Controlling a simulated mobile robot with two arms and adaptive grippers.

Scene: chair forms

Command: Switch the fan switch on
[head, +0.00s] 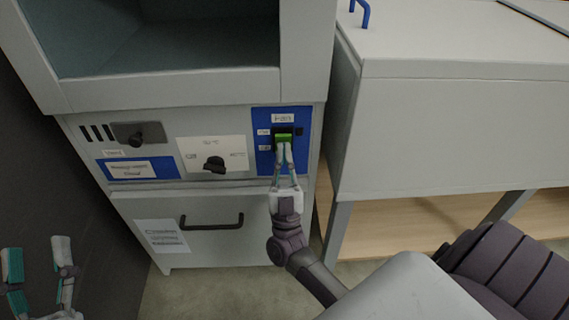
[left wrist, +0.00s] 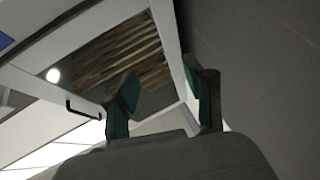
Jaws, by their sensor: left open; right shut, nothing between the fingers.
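The fan switch (head: 283,136) is a rocker with a lit green face on a blue panel (head: 264,161) under a "Fan" label, in the head view. My right gripper (head: 283,150) is shut and empty, its fingertips at the lower edge of the switch; whether they touch it I cannot tell. The fingertips hide part of the panel below the switch. My left gripper (head: 37,262) is open and empty at the lower left of the head view. Its spread fingers (left wrist: 160,95) also show in the left wrist view.
A black knob (head: 214,164) and a slider plate (head: 138,134) sit left of the switch on the same cabinet front. Below is a drawer with a black handle (head: 211,222). A grey bench (head: 440,130) stands close on the right. A dark wall is at the left.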

